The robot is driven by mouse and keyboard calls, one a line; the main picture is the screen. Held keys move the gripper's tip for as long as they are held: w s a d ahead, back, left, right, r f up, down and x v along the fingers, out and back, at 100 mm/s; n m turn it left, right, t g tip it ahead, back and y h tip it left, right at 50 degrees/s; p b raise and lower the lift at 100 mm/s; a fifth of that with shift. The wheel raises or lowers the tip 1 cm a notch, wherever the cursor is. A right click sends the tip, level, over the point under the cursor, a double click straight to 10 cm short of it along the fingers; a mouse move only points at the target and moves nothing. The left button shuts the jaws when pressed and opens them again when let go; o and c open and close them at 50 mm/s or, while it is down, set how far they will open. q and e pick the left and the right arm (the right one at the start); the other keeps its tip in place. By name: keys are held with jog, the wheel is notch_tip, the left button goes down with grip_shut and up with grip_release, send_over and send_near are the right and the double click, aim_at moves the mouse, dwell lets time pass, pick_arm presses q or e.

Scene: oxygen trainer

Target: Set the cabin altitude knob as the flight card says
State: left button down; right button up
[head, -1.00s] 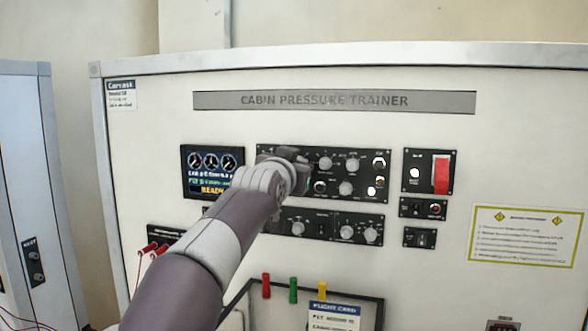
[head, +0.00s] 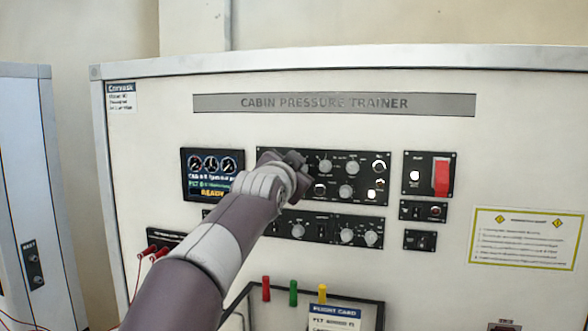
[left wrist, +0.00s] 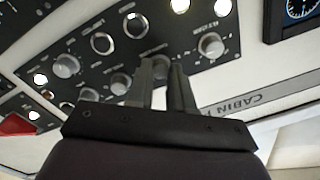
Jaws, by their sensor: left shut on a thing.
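My left gripper (head: 288,162) is at the left part of the upper black control panel (head: 330,150), and its hand hides the knobs behind it. In the left wrist view its two fingers (left wrist: 165,80) are close together on a panel knob (left wrist: 159,60), mostly hidden between them. The labels there are too blurred to tell which knob it is. The flight card (head: 333,314) hangs low in the middle. Its heading and a line like "FLT 40000 FT" show; the lines below are cut off. My right gripper is not in view.
A small gauge screen (head: 212,174) is left of the hand. Other grey knobs (head: 352,167) and a lower knob panel (head: 333,228) surround it. A red switch guard (head: 441,177) is to the right. Red, green and yellow clips (head: 293,292) stand below.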

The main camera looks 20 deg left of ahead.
pick_arm(q)
jog(key=shift+s+r, duration=0.1)
jog(key=shift+r, duration=0.05)
jog(key=c, duration=1.2)
grip_release()
jog(key=shift+c, duration=0.2)
jog(key=shift+o, duration=1.2)
jog(key=s+b, duration=0.7)
jog(key=s, duration=0.5)
jog(key=shift+s, duration=0.2)
